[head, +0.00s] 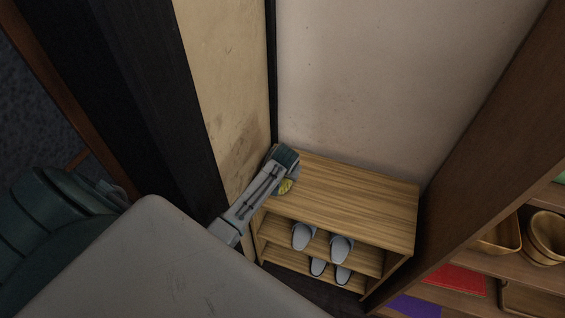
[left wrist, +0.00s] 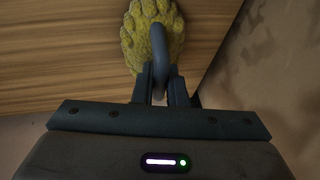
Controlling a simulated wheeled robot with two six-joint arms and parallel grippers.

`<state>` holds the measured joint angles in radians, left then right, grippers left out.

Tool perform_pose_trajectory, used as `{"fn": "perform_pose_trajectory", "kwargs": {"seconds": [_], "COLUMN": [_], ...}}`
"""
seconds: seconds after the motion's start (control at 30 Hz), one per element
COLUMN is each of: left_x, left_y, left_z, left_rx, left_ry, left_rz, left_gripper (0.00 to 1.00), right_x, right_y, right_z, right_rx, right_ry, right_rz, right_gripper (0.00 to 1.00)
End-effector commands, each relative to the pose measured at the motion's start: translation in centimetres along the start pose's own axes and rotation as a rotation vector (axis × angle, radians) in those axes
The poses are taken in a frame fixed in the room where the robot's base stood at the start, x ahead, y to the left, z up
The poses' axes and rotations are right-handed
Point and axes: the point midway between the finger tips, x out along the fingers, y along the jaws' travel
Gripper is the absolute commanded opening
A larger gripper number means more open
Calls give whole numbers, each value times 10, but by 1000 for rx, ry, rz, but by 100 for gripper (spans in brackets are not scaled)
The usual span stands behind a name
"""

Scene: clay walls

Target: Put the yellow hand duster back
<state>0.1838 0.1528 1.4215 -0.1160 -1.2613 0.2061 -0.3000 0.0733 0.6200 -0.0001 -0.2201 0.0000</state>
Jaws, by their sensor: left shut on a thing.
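The yellow hand duster (head: 286,186) shows as a small patch under my left gripper (head: 284,174) in the head view. In the left wrist view the duster (left wrist: 140,35) has a bumpy yellow head and a dark grey looped handle (left wrist: 159,45). My left gripper (left wrist: 160,88) is shut on that handle. The duster is over the left part of the wooden shoe rack's top (head: 350,192). I cannot tell whether it touches the top. My arm and gripper hide much of it in the head view. My right gripper is not in view.
The rack's top is otherwise clear. Grey slippers (head: 341,248) stand on its lower shelves. A pale wall (head: 370,80) rises behind and a tan wall panel (head: 225,80) at left. At right, a dark wooden shelf holds baskets (head: 545,237) and a red item (head: 457,279).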

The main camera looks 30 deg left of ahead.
Motion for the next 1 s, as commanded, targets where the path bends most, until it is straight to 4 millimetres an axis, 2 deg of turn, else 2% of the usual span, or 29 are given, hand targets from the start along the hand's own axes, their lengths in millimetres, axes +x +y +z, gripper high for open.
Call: {"fn": "perform_pose_trajectory", "kwargs": {"seconds": [0.2, 0.23, 0.3, 0.33, 0.57, 0.73, 0.87, 1.0], "left_x": [3, 2, 2, 2, 2, -6, -25, -53], "left_y": [1, 1, 1, 1, 1, 0, 1, 1], "left_z": [1, 1, 1, 1, 1, -1, -1, 0], "left_rx": [0, 0, 0, 0, 0, 0, -1, -1], "left_ry": [0, 0, 0, 0, 0, 3, 5, 4], "left_rz": [0, 0, 0, 0, 0, 1, 1, 1], "left_gripper": [0, 18, 32, 34, 34, 34, 34, 34], "right_x": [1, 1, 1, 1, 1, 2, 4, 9], "right_y": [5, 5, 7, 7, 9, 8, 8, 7], "right_z": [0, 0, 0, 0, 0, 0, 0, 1], "right_rx": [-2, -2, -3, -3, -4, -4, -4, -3], "right_ry": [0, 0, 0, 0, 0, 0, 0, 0], "right_rz": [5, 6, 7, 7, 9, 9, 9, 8], "right_gripper": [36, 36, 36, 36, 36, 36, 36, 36]}}
